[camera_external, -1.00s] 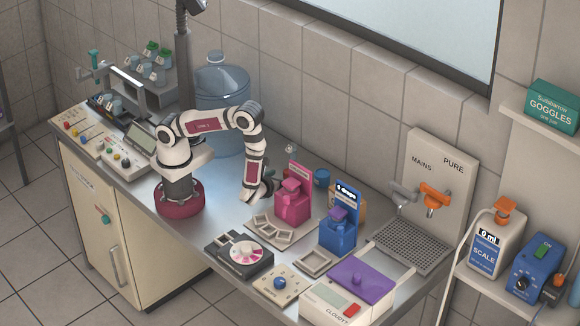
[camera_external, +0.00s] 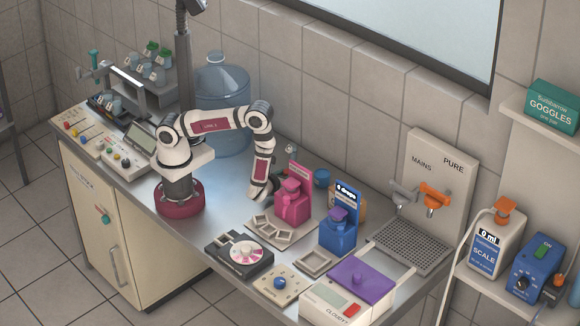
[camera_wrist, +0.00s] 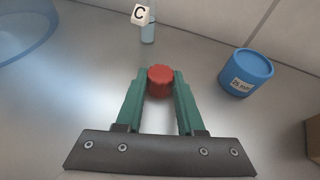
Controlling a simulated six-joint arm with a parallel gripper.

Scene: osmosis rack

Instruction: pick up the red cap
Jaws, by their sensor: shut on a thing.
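The red cap (camera_wrist: 160,80) is a small ridged disc in the wrist view. It sits between the green fingertips of my gripper (camera_wrist: 160,84), which is shut on it with a finger on each side. I cannot tell whether the cap still touches the bench.
A blue "25 mm" tub (camera_wrist: 246,72) stands to the right of the cap, and a vial tagged C (camera_wrist: 148,32) stands beyond it. A large clear blue bottle (camera_external: 222,95) is at the back wall. The pink dispenser (camera_external: 292,203) and blue dispenser (camera_external: 339,232) stand nearby.

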